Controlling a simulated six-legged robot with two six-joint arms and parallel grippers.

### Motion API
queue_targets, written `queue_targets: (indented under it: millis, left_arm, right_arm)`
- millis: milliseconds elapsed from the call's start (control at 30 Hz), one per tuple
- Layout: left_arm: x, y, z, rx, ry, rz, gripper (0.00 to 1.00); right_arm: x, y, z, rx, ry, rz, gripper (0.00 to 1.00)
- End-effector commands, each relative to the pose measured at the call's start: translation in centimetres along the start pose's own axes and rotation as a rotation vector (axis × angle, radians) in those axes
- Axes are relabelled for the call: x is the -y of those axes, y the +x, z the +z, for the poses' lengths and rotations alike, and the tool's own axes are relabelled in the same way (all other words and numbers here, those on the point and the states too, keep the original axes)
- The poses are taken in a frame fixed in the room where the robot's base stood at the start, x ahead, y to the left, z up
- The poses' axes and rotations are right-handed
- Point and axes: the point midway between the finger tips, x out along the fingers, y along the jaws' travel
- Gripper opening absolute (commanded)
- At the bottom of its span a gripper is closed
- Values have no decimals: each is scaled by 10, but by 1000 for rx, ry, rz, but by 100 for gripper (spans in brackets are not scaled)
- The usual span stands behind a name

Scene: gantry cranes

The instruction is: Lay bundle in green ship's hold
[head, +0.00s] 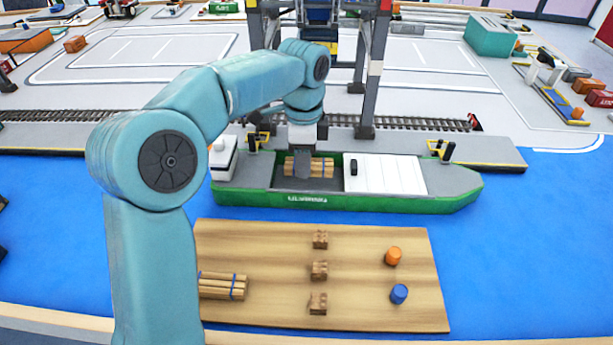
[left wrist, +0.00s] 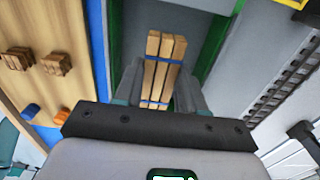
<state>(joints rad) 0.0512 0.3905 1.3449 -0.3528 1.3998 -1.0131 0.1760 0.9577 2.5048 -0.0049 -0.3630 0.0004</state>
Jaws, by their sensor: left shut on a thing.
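The green ship (head: 400,205) lies alongside the quay with its grey hold (head: 285,183) uncovered, beside a white hatch cover (head: 390,175). My left gripper (head: 303,168) points down into the hold opening, shut on a bundle (head: 322,167) of tan timbers with blue straps. In the left wrist view the bundle (left wrist: 165,60) sits between the two fingers (left wrist: 160,88), with the hold's grey floor and green side around it. I cannot tell whether the bundle touches the floor. A second bundle (head: 222,287) lies on the wooden deck in front. My right gripper is out of view.
The wooden deck (head: 270,240) also carries three small brown stacks (head: 319,270), an orange drum (head: 393,256) and a blue drum (head: 399,293). Crane legs (head: 372,80) stand behind the ship, near my arm.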

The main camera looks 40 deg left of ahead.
Motion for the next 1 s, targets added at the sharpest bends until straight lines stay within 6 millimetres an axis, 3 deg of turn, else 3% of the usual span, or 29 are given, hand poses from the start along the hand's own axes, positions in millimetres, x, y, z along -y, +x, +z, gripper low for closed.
queue_targets:
  millis: [300, 667, 700, 767, 1000]
  left_arm:
    - [2, 41, -1, 1, -1, 1, 9]
    - [4, 43, -3, 0, -1, 0, 9]
    - [4, 42, -3, 0, -1, -1, 49]
    - [4, 42, -3, 0, -1, -1, 65]
    - [4, 42, -3, 0, -1, -1, 65]
  right_arm:
    - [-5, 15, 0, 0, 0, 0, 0]
    - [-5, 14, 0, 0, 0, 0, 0]
    - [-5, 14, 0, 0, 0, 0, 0]
    - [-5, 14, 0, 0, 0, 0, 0]
    - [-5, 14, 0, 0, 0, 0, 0]
